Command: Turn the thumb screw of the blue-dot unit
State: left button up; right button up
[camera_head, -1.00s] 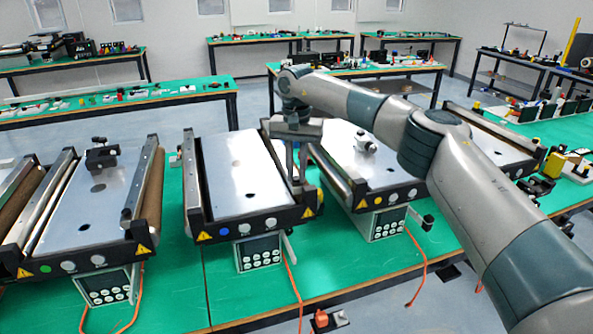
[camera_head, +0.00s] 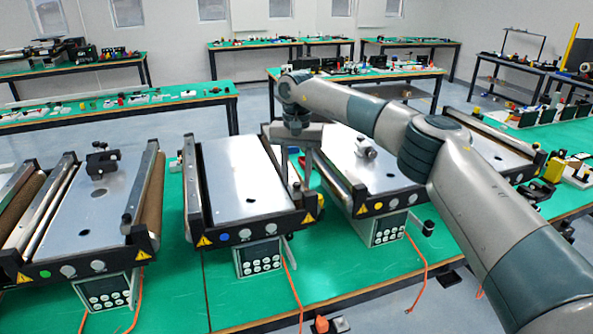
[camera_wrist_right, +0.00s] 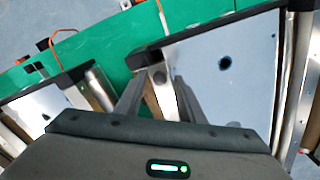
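The blue-dot unit is the middle conveyor (camera_head: 240,180), with a blue dot (camera_head: 224,237) on its black front bar. Its thumb screw (camera_head: 296,190) appears as a small dark knob at the front of the right-hand rail, partly hidden by my gripper. My right gripper (camera_head: 296,177) points down over that rail, its fingers apart at the knob. In the right wrist view, the two fingers (camera_wrist_right: 158,90) straddle the rail end, with a dark knob (camera_wrist_right: 158,75) between them. I see no firm grip on it. My left gripper is out of view.
A green-dot conveyor (camera_head: 70,215) stands to the left and a yellow-dot conveyor (camera_head: 345,165) to the right, close beside my right gripper. A control box (camera_head: 258,258) hangs below the blue-dot unit's front. Green table (camera_head: 235,305) shows in front.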

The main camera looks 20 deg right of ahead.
jog(key=shift+r+b, duration=0.3)
jog(key=shift+r, duration=0.25)
notch_tip(320, 180, up, 7)
jog(key=b, duration=0.2)
notch_tip(320, 180, up, 8)
send_over(296, 183)
jog(key=shift+r, duration=0.65)
